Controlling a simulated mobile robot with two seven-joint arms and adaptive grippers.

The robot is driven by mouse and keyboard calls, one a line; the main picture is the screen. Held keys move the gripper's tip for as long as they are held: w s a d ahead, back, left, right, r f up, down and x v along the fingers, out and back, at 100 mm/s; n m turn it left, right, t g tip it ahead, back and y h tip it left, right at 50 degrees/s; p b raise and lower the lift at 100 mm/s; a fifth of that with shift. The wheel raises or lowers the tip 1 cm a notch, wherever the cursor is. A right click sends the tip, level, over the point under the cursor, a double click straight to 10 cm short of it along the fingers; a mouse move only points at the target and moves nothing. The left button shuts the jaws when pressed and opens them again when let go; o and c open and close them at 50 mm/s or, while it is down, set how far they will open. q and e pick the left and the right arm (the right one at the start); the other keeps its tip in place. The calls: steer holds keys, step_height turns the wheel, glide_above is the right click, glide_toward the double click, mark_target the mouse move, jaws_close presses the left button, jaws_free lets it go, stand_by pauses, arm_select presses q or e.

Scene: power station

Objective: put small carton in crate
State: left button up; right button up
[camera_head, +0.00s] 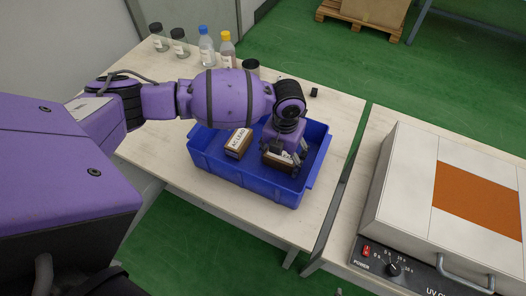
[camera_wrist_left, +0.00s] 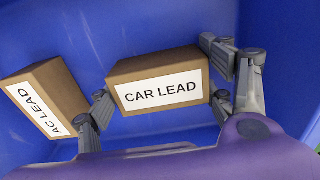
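A small brown carton with a white "CAR LEAD" label (camera_wrist_left: 160,92) is between the fingers of my left gripper (camera_wrist_left: 160,105), which appear to press on its two ends. In the head view this carton (camera_head: 278,161) is partly hidden below my left gripper (camera_head: 282,150), inside the right part of the blue crate (camera_head: 250,184). Whether it touches the crate floor cannot be told. A second brown carton labelled "AC LEAD" (camera_head: 238,142) lies in the crate to the left; it shows tilted at the left of the wrist view (camera_wrist_left: 43,100). My right gripper is not in view.
The crate stands on a pale table (camera_head: 335,112). Several bottles (camera_head: 206,46) stand along its back left, and a small black object (camera_head: 314,92) lies behind the crate. Past a narrow gap, a UV unit (camera_head: 440,205) stands on a second table at right.

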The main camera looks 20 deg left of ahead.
mark_target(282, 155)
arm_select(q)
steer(key=o, duration=0.4)
steer(key=shift+w+r, duration=0.1)
steer(key=shift+r, duration=0.05)
steer(key=shift+c, duration=0.2)
step_height(282, 155, up, 12)
steer(key=shift+r+p, duration=0.15)
steer(key=shift+p, duration=0.15)
